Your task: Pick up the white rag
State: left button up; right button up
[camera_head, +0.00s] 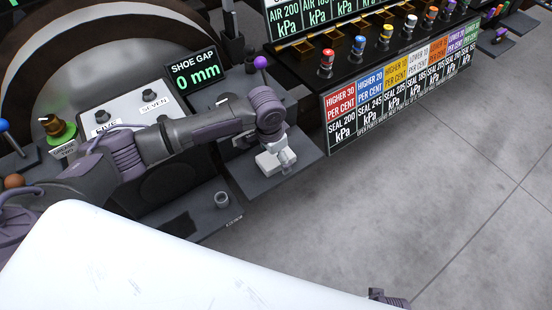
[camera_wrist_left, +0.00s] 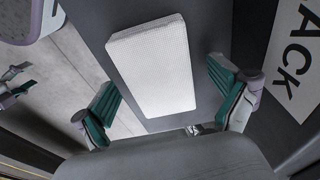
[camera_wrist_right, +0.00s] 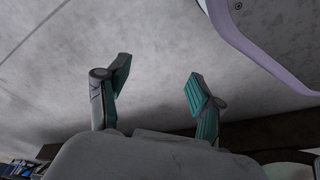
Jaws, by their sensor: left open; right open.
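The white rag (camera_wrist_left: 153,68) is a folded, textured white block lying on a dark grey shelf. In the left wrist view it sits between and beyond the open fingers of my left gripper (camera_wrist_left: 170,100), with gaps on both sides. In the head view the rag (camera_head: 268,163) is partly covered by my left gripper (camera_head: 277,158), which is above it on the small shelf. My right gripper (camera_wrist_right: 158,88) is open and empty over bare grey floor in the right wrist view.
The dark shelf (camera_head: 297,166) juts from the console beside a SHOE GAP display (camera_head: 194,68). A panel of coloured labels (camera_head: 403,90) with knobs is at upper right. Open concrete floor (camera_head: 400,210) lies to the right.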

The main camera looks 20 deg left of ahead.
pick_arm(q)
jog(key=c, duration=1.2)
jog(key=shift+r, duration=0.1)
jog(key=shift+r, duration=0.45)
jog(key=r, duration=0.2)
jog(key=d+r+p, duration=0.1)
jog(key=r, duration=0.1)
jog(key=d+r, duration=0.2)
jog(key=d, duration=0.1)
jog(key=s+d+r+p, duration=0.1)
jog(key=d+r, duration=0.1)
jog(key=d, duration=0.2)
jog(key=d+r+p, duration=0.1)
jog(key=d+r, duration=0.1)
jog(key=d, duration=0.1)
jog(key=shift+s+d, duration=0.3)
jog(key=shift+s, duration=0.05)
pick_arm(e)
jog(key=s+d+f, duration=0.1)
jog(key=s+f, duration=0.5)
jog(key=f, duration=0.1)
jog(key=shift+s+f+g, duration=0.15)
jog(key=shift+f+g, duration=0.05)
jog(key=shift+g, duration=0.1)
